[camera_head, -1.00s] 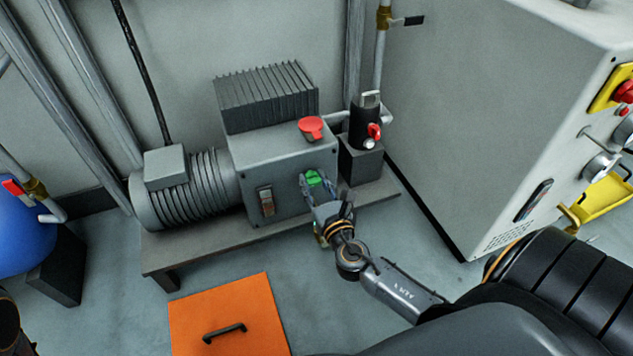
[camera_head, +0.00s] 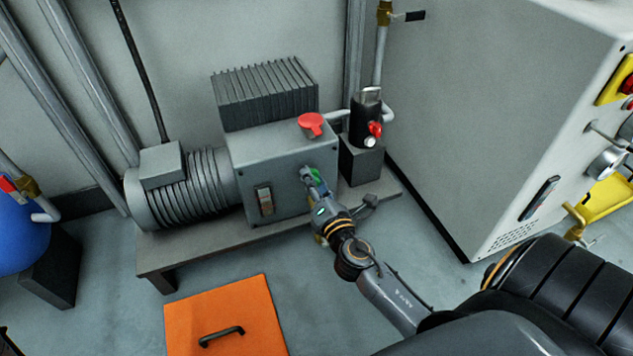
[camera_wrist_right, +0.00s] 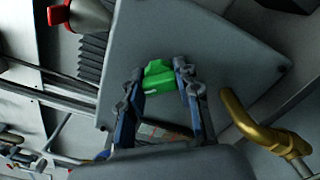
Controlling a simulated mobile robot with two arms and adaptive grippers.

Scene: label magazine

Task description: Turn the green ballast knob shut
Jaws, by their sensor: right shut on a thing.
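The green ballast knob (camera_head: 316,175) is on the front face of the grey pump box (camera_head: 282,165), right of a rocker switch. My right gripper (camera_head: 314,180) is at the knob and hides most of it in the head view. In the right wrist view the green knob (camera_wrist_right: 159,78) sits between the two fingers of my right gripper (camera_wrist_right: 160,82), which are shut on it. The box face lies right behind the fingertips. My left gripper is not in view.
The pump's ribbed motor (camera_head: 190,188) and a red cap (camera_head: 311,124) are close by. A black filter with a red valve (camera_head: 375,129) stands right of the box. A grey cabinet (camera_head: 470,110) stands at the right. An orange hatch (camera_head: 240,310) lies on the floor.

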